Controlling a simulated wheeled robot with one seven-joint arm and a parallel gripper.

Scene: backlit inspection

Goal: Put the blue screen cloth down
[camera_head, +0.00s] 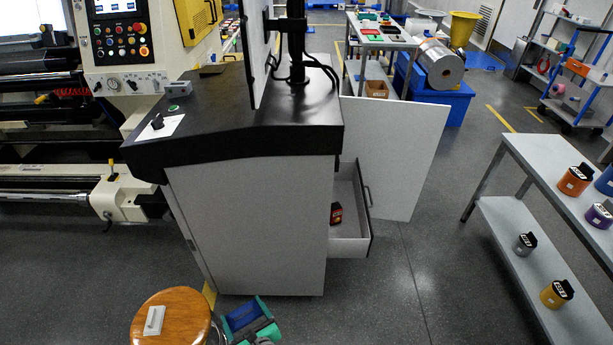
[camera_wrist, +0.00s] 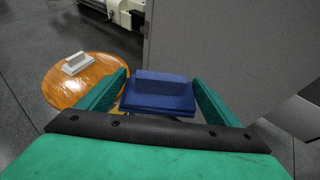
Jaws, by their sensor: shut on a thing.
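The blue screen cloth (camera_wrist: 158,94) is a folded blue block with a raised ridge, held between the two teal fingers of my gripper (camera_wrist: 160,82) in the wrist view. In the head view the blue cloth (camera_head: 240,313) shows at the bottom, in my gripper (camera_head: 248,318), just right of a round wooden stool (camera_head: 183,322). The stool top (camera_wrist: 58,94) is at the left in the wrist view, apart from the cloth. A light grey folded item (camera_head: 154,320) of similar shape lies on the stool, and it also shows in the wrist view (camera_wrist: 76,63).
A console (camera_head: 230,120) with a dark top and a pale cabinet stands ahead. Its drawer (camera_head: 348,245) is open with a small red and black box (camera_head: 336,213) inside. A grey shelf table (camera_head: 560,170) with several cans is at the right. The floor (camera_head: 400,300) between is clear.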

